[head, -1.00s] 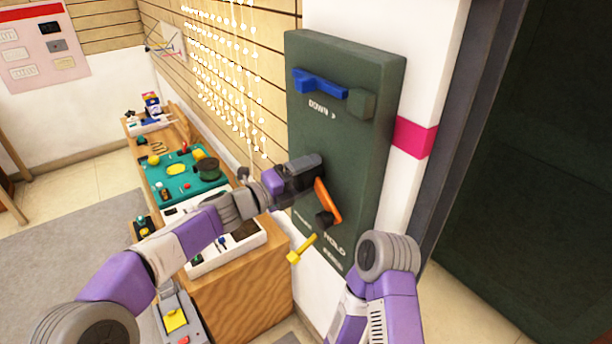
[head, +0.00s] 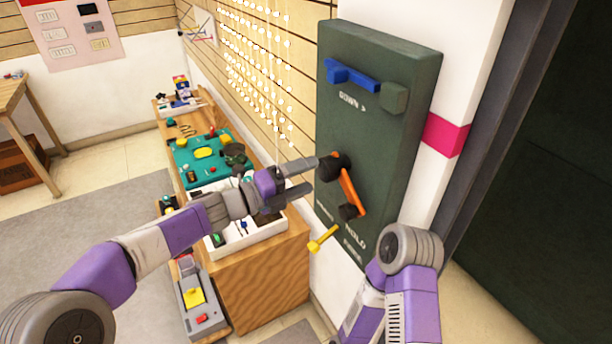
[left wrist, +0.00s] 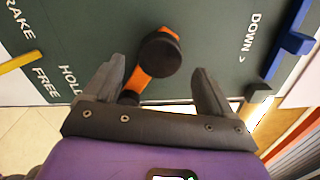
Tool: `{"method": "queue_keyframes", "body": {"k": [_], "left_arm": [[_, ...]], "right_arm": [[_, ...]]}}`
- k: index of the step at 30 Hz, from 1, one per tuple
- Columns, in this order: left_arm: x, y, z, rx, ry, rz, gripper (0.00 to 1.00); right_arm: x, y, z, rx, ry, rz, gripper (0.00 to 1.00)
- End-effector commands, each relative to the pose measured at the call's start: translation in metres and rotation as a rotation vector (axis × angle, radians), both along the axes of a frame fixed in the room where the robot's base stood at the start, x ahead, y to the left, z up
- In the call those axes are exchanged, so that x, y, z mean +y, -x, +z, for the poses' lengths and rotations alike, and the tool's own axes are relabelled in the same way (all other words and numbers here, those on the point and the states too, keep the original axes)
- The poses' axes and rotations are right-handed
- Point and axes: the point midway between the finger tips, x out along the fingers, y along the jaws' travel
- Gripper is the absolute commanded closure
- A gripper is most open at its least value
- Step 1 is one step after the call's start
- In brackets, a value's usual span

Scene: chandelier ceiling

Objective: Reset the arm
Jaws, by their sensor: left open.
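My left gripper (head: 311,177) is open and empty, just left of the dark green wall panel (head: 395,55). An orange lever (head: 349,189) with dark round ends is on the panel, slanting down to the right; the gripper is apart from it. A blue lever (head: 352,76) is near the panel top by the word DOWN, and a yellow lever (head: 322,239) sticks out at the lower left by HOLD. My right arm is folded at the lower right, its gripper out of view.
A wooden bench (head: 257,285) with white trays and a teal mat (head: 190,165) runs below my left arm. Strings of white lights (head: 255,70) hang along the wall behind it. A dark doorway is at the right. Open floor lies at the left.

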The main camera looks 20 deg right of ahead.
Motion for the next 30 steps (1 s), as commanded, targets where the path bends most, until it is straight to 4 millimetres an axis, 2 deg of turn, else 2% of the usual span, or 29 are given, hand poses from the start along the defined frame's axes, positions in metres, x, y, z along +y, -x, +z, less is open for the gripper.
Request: {"method": "queue_keyframes", "body": {"k": [7, 8, 11, 14, 16, 20, 21, 23, 24, 26, 27, 29, 30], "left_arm": [[0.001, -0.002, -0.004, 0.025, 0.004, 0.009, 0.16], [0.003, -0.004, -0.009, 0.052, 0.008, 0.019, 0.16], [0.014, -0.017, -0.041, 0.238, 0.046, 0.089, 0.16], [0.037, -0.032, -0.098, 0.55, 0.114, 0.219, 0.16], [0.059, -0.037, -0.147, 0.805, 0.173, 0.339, 0.16], [0.101, -0.025, -0.237, 1.248, 0.287, 0.578, 0.16], [0.113, -0.016, -0.264, 1.378, 0.323, 0.655, 0.16], [0.133, 0.002, -0.302, 1.565, 0.38, 0.777, 0.16], [0.145, 0.017, -0.325, 1.685, 0.417, 0.862, 0.16], [0.163, 0.044, -0.358, 1.858, 0.475, 0.996, 0.16], [0.174, 0.065, -0.379, 1.97, 0.517, 1.091, 0.16], [0.189, 0.098, -0.404, 2.126, 0.578, 1.235, 0.16], [0.198, 0.121, -0.418, 2.219, 0.618, 1.332, 0.16]], "right_arm": [[0.0, 0.0, 0.001, 0.0, 0.0, 0.0, 0.47], [0.0, 0.0, 0.001, 0.0, 0.0, 0.0, 0.47], [0.0, 0.0, 0.005, 0.0, 0.0, 0.0, 0.47], [0.0, 0.0, 0.01, 0.0, 0.0, 0.0, 0.47], [0.0, 0.0, 0.014, 0.0, 0.0, 0.0, 0.47], [0.0, 0.0, 0.021, 0.0, 0.0, 0.0, 0.47], [0.0, 0.0, 0.023, 0.0, 0.0, 0.0, 0.47], [0.0, 0.0, 0.025, 0.0, 0.0, 0.0, 0.47], [0.0, 0.0, 0.027, 0.0, 0.0, 0.0, 0.47], [0.0, 0.0, 0.03, 0.0, 0.0, 0.0, 0.47], [0.0, 0.0, 0.032, 0.0, 0.0, 0.0, 0.47], [0.0, 0.0, 0.035, 0.0, 0.0, 0.0, 0.47], [0.0, 0.0, 0.036, 0.0, 0.0, 0.0, 0.47]]}}
